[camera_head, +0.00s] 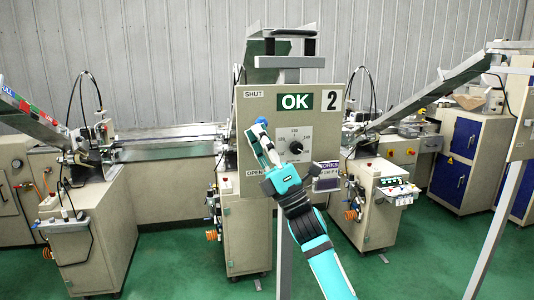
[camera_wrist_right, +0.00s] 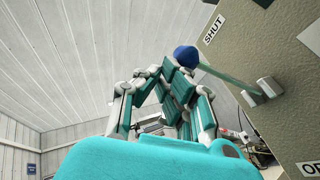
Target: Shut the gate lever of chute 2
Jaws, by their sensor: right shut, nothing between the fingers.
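The chute 2 panel (camera_head: 311,105) is a beige box with a SHUT label at top left, an OPEN label at lower left and a green OK sign beside the number 2. Its lever has a blue knob (camera_head: 261,121). In the right wrist view the knob (camera_wrist_right: 186,56) sits on a thin rod (camera_wrist_right: 228,77) that slants from its bracket toward the SHUT label. My right gripper (camera_head: 259,134) is shut and empty, its fingertips close to the knob; whether they touch it I cannot tell. The gripper hides the lever's lower part in the head view. My left gripper is not in view.
A dial (camera_head: 295,148) is on the panel right of the gripper. A metal post (camera_head: 286,250) supports the panel. Machines stand left (camera_head: 78,235) and right (camera_head: 366,215) behind it, with chutes above. Green floor (camera_head: 165,268) is open between the machines.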

